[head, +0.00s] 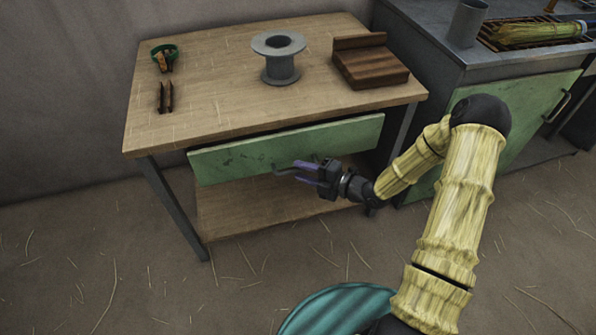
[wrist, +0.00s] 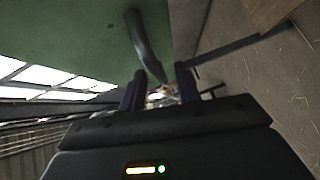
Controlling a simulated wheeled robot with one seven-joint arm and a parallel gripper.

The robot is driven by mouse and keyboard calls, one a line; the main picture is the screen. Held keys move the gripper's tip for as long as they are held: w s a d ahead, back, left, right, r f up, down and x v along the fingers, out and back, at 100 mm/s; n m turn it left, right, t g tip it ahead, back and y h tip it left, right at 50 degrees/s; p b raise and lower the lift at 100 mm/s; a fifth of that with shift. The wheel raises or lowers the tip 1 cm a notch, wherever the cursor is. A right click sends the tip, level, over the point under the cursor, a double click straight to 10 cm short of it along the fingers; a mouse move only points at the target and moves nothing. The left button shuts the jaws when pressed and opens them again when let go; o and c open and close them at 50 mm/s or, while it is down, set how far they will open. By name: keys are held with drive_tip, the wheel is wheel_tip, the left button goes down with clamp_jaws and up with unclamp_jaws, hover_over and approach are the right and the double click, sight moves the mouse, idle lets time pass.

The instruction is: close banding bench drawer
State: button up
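The banding bench (head: 215,80) has a wooden top and a drawer with a green front (head: 235,155). The drawer front stands a little out from the bench, with a dark gap along its top edge. A grey bar handle (head: 284,171) is on the front; it also shows in the wrist view (wrist: 146,45). My gripper (head: 306,172) is at the right end of the handle. Its two purple fingers are apart, and the handle's end shows between or just beyond them in the wrist view (wrist: 161,92). I cannot tell whether they touch the handle.
On the bench top are a grey spool (head: 281,67), a wooden block (head: 370,65), a green ring (head: 164,52) and small wooden pegs (head: 165,97). A lower shelf (head: 270,215) lies under the drawer. A green-fronted metal cabinet (head: 525,115) stands at right. Straw litters the floor.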

sight(295, 159)
drive_tip(key=shift+x, duration=1.05)
clamp_jaws()
drive_tip(key=shift+w, duration=0.1)
drive_tip(key=w, duration=0.1)
drive_tip(key=w+b, duration=0.1)
drive_tip(key=w, duration=0.1)
drive_tip(key=shift+a, duration=0.4)
drive_tip(key=shift+w+a, duration=0.1)
drive_tip(key=shift+w, duration=0.2)
drive_tip(key=shift+r, duration=0.1)
